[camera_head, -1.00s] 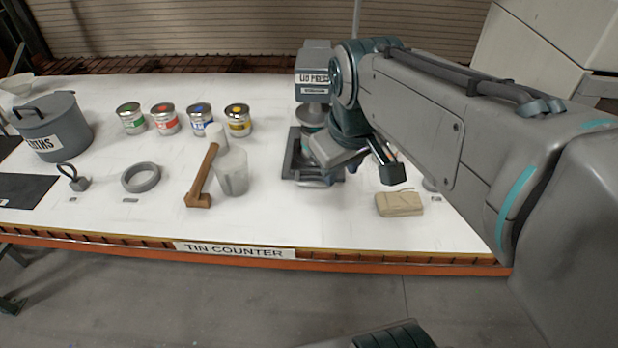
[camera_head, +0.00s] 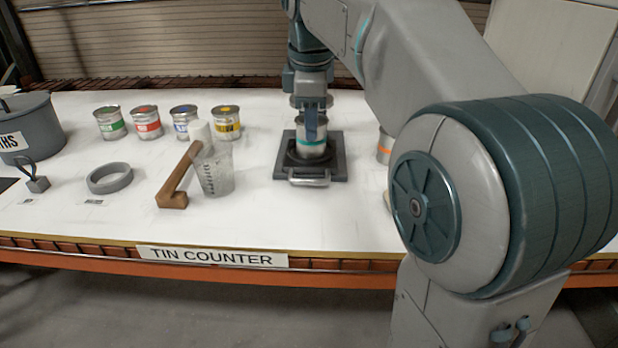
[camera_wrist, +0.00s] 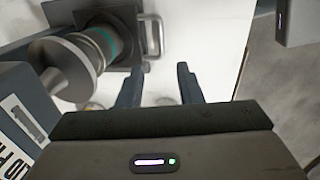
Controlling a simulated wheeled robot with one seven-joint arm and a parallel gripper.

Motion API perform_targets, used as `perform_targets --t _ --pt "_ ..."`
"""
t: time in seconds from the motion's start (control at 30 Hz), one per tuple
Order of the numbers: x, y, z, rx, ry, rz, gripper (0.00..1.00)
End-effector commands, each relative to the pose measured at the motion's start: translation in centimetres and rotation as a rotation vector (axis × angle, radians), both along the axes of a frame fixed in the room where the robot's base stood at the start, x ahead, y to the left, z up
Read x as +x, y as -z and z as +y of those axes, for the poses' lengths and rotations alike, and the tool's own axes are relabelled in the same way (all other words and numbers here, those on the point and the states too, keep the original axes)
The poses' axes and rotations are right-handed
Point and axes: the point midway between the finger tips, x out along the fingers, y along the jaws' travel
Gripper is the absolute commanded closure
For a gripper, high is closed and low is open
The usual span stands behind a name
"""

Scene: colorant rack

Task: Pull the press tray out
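The press tray (camera_head: 332,172) is a dark square plate on the white counter, with a pale metal bar handle (camera_head: 309,182) at its front edge. A metal tin (camera_head: 312,151) with a teal band stands upright on it, under the round press head (camera_wrist: 66,66). In the wrist view the tray (camera_wrist: 122,58) and its handle (camera_wrist: 153,36) show at the top. My gripper (camera_wrist: 160,86) is open and empty, its two fingers apart. In the head view my gripper (camera_head: 311,128) points down in front of the tin, above the handle and apart from it.
The lid press body (camera_wrist: 18,105) is at left in the wrist view. Left of the tray stand a clear measuring cup (camera_head: 215,172), a wooden mallet (camera_head: 176,185) and several paint tins (camera_head: 227,123). An orange-banded tin (camera_head: 384,150) stands right. Counter in front of the handle is clear.

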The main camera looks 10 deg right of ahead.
Motion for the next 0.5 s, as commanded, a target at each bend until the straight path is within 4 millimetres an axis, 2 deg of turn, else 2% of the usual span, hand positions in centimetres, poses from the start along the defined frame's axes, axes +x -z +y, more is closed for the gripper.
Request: perform_targets --t 0.5 --pt "1.6 10.1 -0.4 0.0 0.002 0.003 0.67"
